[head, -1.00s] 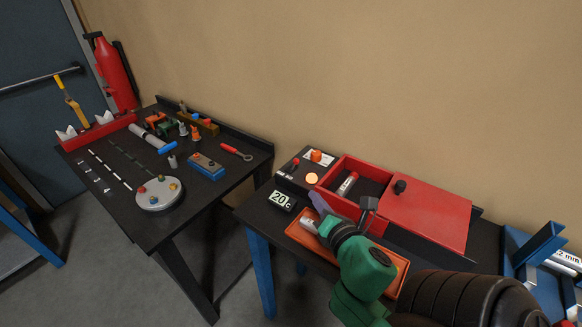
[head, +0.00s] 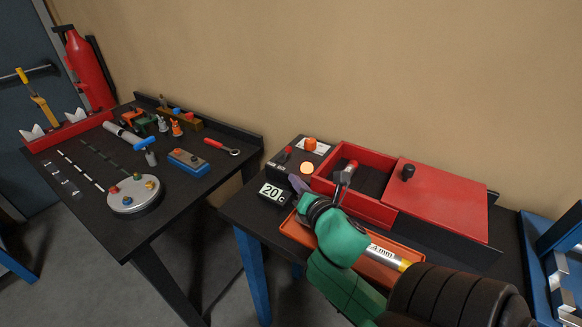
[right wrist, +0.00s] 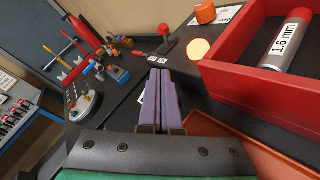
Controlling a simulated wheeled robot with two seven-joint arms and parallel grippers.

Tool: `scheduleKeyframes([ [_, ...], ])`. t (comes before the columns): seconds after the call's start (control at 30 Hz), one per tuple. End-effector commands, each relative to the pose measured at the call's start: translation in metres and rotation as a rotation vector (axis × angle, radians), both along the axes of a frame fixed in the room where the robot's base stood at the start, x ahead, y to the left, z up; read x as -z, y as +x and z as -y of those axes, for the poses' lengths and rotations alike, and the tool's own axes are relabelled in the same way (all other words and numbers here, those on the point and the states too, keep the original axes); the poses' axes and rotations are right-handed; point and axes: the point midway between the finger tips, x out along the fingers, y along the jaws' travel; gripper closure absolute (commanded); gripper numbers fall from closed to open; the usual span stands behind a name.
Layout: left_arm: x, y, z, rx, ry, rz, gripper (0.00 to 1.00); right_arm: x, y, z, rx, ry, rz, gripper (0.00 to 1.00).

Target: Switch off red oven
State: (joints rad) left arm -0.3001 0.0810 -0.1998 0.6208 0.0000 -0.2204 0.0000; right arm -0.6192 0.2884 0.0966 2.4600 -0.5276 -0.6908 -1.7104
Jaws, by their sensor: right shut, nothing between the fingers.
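The red oven is an open-topped box (head: 380,209) with a red lid (head: 440,200) to its right. A 1.6 mm cylinder (right wrist: 287,42) with a red end lies inside. Left of the box is a black control panel (head: 284,172) with a red lever switch (head: 285,154), an orange knob (head: 310,143) and a glowing pale-orange lamp (head: 307,168). The lever also shows in the right wrist view (right wrist: 164,35). My right gripper (head: 293,182) is shut and empty, in front of the panel and short of the lever. Its purple fingers (right wrist: 161,76) point towards the panel. My left gripper is out of view.
A display reading 20 (head: 272,193) stands by the panel. An orange tray (head: 291,229) with a labelled cylinder (head: 386,257) lies before the oven, partly behind my arm. A second table (head: 92,220) with tools stands left, across a gap.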

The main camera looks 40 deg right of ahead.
Motion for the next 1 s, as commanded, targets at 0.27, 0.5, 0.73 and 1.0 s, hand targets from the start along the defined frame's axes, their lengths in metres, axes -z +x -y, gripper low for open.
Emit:
scheduleKeyframes([
  [0.27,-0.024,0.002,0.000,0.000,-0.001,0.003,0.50,-0.001,0.053,0.024,0.002,-0.001,0.002,1.00],
  [0.5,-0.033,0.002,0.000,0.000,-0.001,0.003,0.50,-0.007,0.069,0.041,0.001,0.000,-0.002,1.00],
  [0.73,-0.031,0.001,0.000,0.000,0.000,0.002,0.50,-0.006,0.070,0.042,0.000,0.000,-0.001,1.00],
  [1.0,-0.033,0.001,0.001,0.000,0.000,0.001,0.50,-0.008,0.075,0.041,0.000,0.001,-0.001,1.00],
])
